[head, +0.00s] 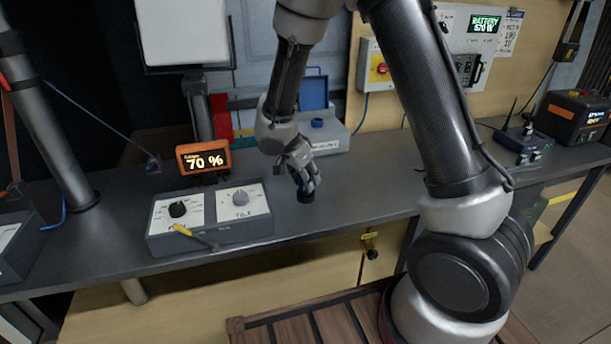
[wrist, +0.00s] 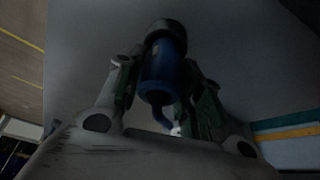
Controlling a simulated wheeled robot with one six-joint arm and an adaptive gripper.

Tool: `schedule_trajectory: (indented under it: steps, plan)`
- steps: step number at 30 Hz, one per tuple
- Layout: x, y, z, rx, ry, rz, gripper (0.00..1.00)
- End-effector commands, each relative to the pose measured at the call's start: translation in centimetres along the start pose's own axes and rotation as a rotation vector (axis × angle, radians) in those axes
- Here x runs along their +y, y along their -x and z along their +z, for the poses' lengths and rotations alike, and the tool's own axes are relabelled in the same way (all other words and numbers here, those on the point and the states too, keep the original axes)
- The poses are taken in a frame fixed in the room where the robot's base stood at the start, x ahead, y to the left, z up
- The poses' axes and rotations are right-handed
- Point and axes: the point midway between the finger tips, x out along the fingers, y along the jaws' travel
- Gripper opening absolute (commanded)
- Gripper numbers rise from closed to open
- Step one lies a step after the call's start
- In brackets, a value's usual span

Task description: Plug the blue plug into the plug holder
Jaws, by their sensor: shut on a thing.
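My gripper (head: 306,186) is shut on the blue plug (wrist: 163,72). The wrist view shows the plug's blue body between the fingers, with a dark round end beyond them. In the head view the plug (head: 306,196) is a small dark shape under the fingertips, low over the grey bench top; I cannot tell whether it touches the bench. A grey box with a round blue socket (head: 318,123) and a raised blue lid (head: 314,93), seemingly the plug holder, stands behind and slightly right of my gripper. My gripper is apart from it.
A battery panel (head: 470,50) is on the back wall. The bench right of my gripper is clear.

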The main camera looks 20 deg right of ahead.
Motion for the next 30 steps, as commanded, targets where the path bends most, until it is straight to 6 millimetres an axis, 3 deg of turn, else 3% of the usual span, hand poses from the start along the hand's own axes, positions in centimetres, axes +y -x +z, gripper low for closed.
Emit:
schedule_trajectory:
  steps: [21,22,24,26,30]
  plan:
    - [0.0,-1.5,0.6,0.0,0.0,0.001,0.07]
    - [0.0,-1.4,0.6,0.0,0.0,0.0,0.42]
    - [0.0,-1.4,0.6,0.0,0.0,0.0,0.54]
    - [0.0,-1.4,0.6,0.0,0.0,0.0,0.61]
    - [0.0,-1.4,0.6,0.0,0.0,0.0,0.61]
